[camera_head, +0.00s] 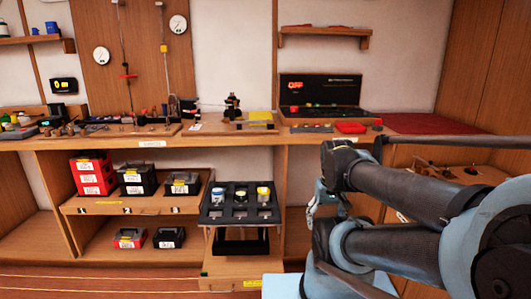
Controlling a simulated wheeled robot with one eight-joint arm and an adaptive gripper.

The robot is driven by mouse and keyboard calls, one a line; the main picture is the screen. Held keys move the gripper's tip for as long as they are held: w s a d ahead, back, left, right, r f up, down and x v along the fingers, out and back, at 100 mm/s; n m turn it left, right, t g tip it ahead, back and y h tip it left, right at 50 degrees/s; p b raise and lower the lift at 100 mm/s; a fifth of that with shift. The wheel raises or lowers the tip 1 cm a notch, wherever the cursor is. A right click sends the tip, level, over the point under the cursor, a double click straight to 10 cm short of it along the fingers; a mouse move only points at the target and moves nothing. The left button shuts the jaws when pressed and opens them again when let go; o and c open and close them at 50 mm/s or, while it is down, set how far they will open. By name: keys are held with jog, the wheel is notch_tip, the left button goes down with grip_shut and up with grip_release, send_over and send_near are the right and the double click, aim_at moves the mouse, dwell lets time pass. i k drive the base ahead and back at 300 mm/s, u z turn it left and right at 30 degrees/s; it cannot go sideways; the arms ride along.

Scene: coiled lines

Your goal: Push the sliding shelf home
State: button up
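A wooden sliding shelf (222,271) stands pulled out at the middle of the bench, with a yellow label on its front edge. A black tray (212,214) with several jars sits above it, and a dark frame-like piece shows below the tray. My arm fills the right side, folded, to the right of the shelf and apart from it in the picture. A small metallic part near the arm's left end may belong to my gripper. I cannot make out its fingers or whether they are open.
The bench top (170,140) carries tools, small parts and a black open case (320,92). To the left, a shelf board (140,207) holds a red box (92,174) and black boxes. Smaller boxes stand on the level below. The floor at the lower left is clear.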

aim_at(219, 274)
jog(key=u, duration=0.95)
jog(key=k, duration=1.25)
jog(key=z, duration=0.7)
jog(key=i, duration=1)
